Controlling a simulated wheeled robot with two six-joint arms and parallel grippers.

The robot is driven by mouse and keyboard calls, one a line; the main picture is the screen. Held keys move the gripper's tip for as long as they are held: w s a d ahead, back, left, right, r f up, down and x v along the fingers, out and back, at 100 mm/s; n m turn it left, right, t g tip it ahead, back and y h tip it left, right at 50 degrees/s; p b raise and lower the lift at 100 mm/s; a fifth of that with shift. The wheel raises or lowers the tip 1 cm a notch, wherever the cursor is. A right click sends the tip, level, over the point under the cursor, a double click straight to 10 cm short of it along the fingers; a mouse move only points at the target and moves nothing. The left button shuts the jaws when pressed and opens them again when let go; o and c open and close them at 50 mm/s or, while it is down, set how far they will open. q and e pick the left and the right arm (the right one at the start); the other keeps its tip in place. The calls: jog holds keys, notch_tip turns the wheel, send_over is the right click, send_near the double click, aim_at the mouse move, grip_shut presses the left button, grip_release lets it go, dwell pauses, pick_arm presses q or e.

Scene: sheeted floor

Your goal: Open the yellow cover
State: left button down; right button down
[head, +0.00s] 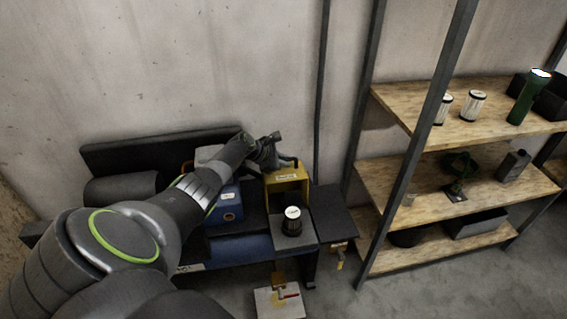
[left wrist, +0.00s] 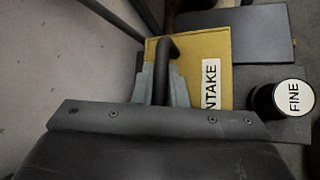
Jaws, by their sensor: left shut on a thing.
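The yellow cover (head: 286,187) stands on the dark bench against the wall. In the left wrist view its yellow top (left wrist: 205,45) carries a white label reading "NTAKE", its first part hidden by my finger. A black bar handle (left wrist: 165,48) is fixed to the cover. My left gripper (head: 270,155) reaches it from the left and is shut on the handle; the fingers (left wrist: 160,85) lie on both sides of the bar. I cannot tell how far the cover is raised. My right gripper is not in view.
A dark canister with a white "FINE" top (head: 292,222) stands just in front of the cover. A blue box (head: 228,205) sits left of it, partly behind my arm. A wooden shelf rack (head: 400,180) with cartridges and a green flashlight (head: 527,98) stands right.

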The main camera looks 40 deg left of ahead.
pick_arm(q)
jog(key=c, duration=1.5)
grip_release()
jog(key=shift+o, duration=0.2)
jog(key=shift+s+a+r+p, duration=0.15)
jog(key=shift+s+r+p, duration=0.1)
jog(key=shift+r+p, duration=0.1)
jog(key=p+v, duration=0.2)
jog(key=v, duration=1.4)
jog(key=shift+s+r+p, duration=0.15)
jog(key=shift+s+p, duration=0.1)
jog(key=shift+p, duration=0.1)
